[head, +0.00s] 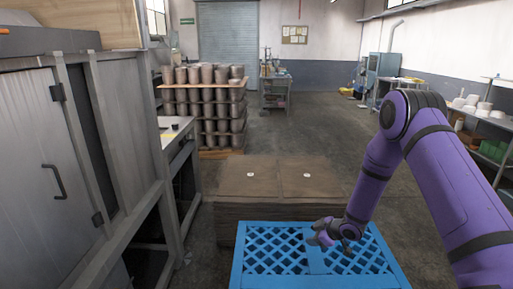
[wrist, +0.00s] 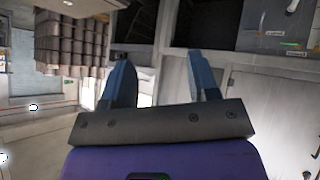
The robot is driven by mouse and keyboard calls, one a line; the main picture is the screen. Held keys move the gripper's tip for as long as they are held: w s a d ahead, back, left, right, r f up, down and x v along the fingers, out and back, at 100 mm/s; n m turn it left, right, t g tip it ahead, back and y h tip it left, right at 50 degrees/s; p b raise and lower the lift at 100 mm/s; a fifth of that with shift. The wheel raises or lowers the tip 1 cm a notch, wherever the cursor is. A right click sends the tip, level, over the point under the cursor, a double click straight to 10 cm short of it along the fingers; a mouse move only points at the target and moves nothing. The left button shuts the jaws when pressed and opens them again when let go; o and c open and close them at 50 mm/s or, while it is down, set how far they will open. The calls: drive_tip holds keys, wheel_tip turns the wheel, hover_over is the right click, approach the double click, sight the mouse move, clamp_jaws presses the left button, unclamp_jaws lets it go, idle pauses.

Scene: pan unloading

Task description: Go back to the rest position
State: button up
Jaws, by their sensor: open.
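My gripper (head: 322,234) is on the end of my purple arm, in the lower right of the head view. It hangs over the blue lattice crate (head: 262,282), and I cannot tell how high above it. In the wrist view my gripper (wrist: 161,85) shows two blue fingers standing well apart with nothing between them. The wrist picture is turned sideways or upside down, with grey cabinet panels on its right.
A brown stack (head: 235,209) with two small white discs on top stands just behind the crate. A grey machine cabinet (head: 45,150) fills the left. Stacked brown pots (head: 205,110) stand further back. Shelves (head: 493,120) line the right. The middle floor (head: 310,130) is clear.

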drive_tip(key=d+r+m+t+h, duration=0.1)
drive_tip(key=d+r+m+h, duration=0.15)
drive_tip(key=r, duration=0.75)
drive_tip(key=d+r+m+h, duration=0.1)
drive_tip(key=d+r+h, duration=0.15)
drive_tip(key=r, duration=0.75)
drive_tip(key=s+d+r+m+h, duration=0.1)
drive_tip(key=s+d+r+m, duration=0.1)
drive_tip(key=s+r, duration=0.45)
drive_tip(key=s+d+r+m+h, duration=0.1)
drive_tip(key=s+d+r+m, duration=0.15)
drive_tip(key=r, duration=0.65)
drive_tip(key=s+d+r+m+h, duration=0.1)
drive_tip(key=s+r, duration=0.4)
drive_tip(key=s, duration=0.3)
drive_tip(key=s+r+m, duration=0.2)
drive_tip(key=s+r, duration=0.3)
drive_tip(key=s, duration=0.2)
drive_tip(key=s+a+r+m+g+y, duration=0.1)
drive_tip(key=s+m+g, duration=0.1)
drive_tip(key=s, duration=1.7)
drive_tip(key=shift+a+r+m, duration=0.2)
drive_tip(key=shift+a+m, duration=0.1)
drive_tip(key=shift+a, duration=0.1)
